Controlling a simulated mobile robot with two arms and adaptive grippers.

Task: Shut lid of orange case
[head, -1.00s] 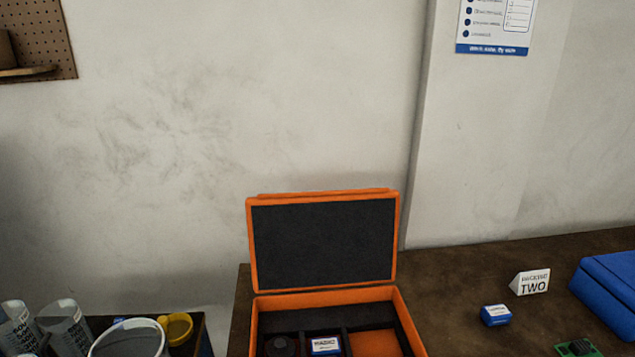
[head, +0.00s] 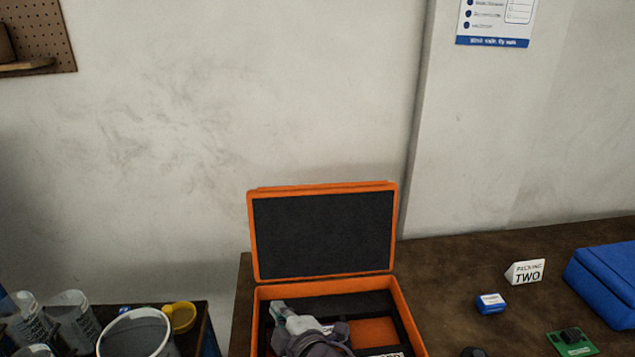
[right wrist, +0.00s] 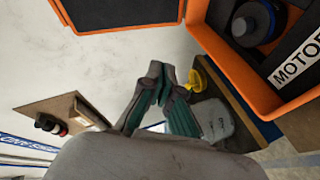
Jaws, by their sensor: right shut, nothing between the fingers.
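The orange case (head: 402,318) stands on the brown table with its lid (head: 322,236) raised upright at the back, the dark lining facing me. Its box part also shows at the upper right of the right wrist view (right wrist: 228,62), with a round dark part and a white label reading "MOTOR" inside. My right gripper (head: 278,308) is in front of the open box in the head view and covers part of its inside. In the right wrist view its fingertips (right wrist: 160,72) are together and empty, apart from the case. My left gripper is not in view.
A blue case (head: 605,280), a white "TWO" sign (head: 525,272), a small blue box (head: 491,303) and a green board (head: 571,342) lie to the right on the table. At lower left are a bucket (head: 135,335) and a yellow cup (head: 180,316).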

